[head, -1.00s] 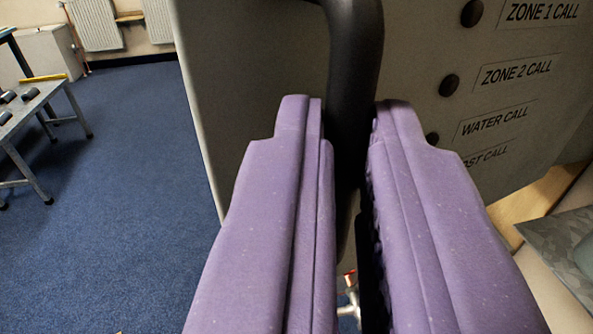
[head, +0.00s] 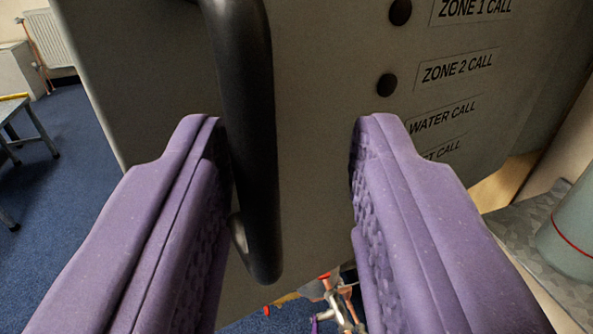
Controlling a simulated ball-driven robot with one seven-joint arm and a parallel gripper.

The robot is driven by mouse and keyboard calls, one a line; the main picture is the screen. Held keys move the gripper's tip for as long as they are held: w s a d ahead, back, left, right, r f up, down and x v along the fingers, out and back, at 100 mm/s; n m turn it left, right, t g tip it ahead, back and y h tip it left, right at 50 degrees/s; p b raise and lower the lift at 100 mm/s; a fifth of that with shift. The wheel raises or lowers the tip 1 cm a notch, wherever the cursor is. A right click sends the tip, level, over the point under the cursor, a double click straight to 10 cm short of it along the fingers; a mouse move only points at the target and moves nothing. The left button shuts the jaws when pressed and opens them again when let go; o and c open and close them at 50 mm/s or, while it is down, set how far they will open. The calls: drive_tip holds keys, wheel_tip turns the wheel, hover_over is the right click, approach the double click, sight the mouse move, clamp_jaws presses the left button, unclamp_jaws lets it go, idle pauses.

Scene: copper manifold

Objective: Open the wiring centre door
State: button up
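The wiring centre door (head: 320,80) is a grey panel that fills the upper middle of the view. It stands out at an angle, with the floor and room visible past its left edge. Round dark buttons and labels such as ZONE 1 CALL and ZONE 2 CALL are on its right side. A thick black bar handle (head: 255,130) runs down its face. My gripper (head: 288,122) has purple fingers spread wide. The handle lies between them, close to the left finger, with a clear gap to the right finger. I cannot tell whether the left finger touches it.
Blue carpet (head: 70,140) lies open at the left, with a metal table (head: 30,125) and a white radiator (head: 50,40) beyond. Pipe fittings with red handles (head: 325,290) show below the door. A grey-green cylinder (head: 570,230) stands on a grey ledge (head: 525,235) at the right.

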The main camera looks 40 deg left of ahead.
drive_tip(key=p+v, duration=0.1)
drive_tip(key=v, duration=0.6)
